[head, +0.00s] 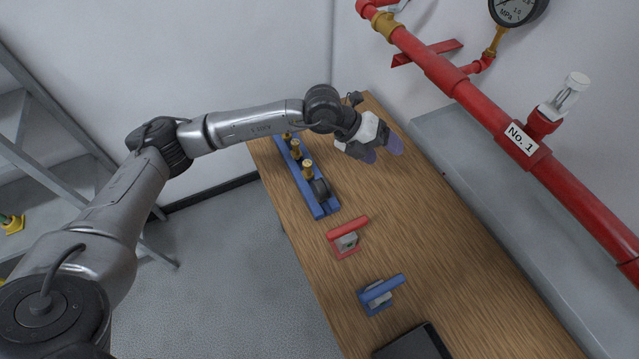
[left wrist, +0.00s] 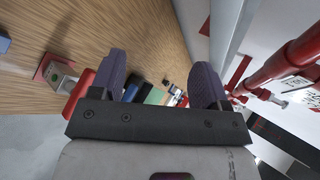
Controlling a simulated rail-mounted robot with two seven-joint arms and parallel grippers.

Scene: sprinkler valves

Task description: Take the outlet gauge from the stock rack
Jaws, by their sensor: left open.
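The blue stock rack (head: 310,190) lies along the left edge of the wooden table. Several brass fittings (head: 296,150) stand up from it. At its near end a dark rounded part, probably a gauge (head: 321,188), sits below a brass stem; its face does not show, so I cannot tell whether it is the outlet gauge. My left gripper (head: 383,153) is open and above the table, to the right of the rack and apart from it. In the left wrist view its two purple fingers (left wrist: 163,75) are spread with nothing held between them. My right gripper is not in view.
A red-handled piece (head: 347,238) and a blue-handled piece (head: 380,294) stand on the wooden table (head: 440,250). A dark flat object (head: 415,345) lies at the near end. A red pipe (head: 480,103) with a mounted gauge (head: 517,9) runs along the right.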

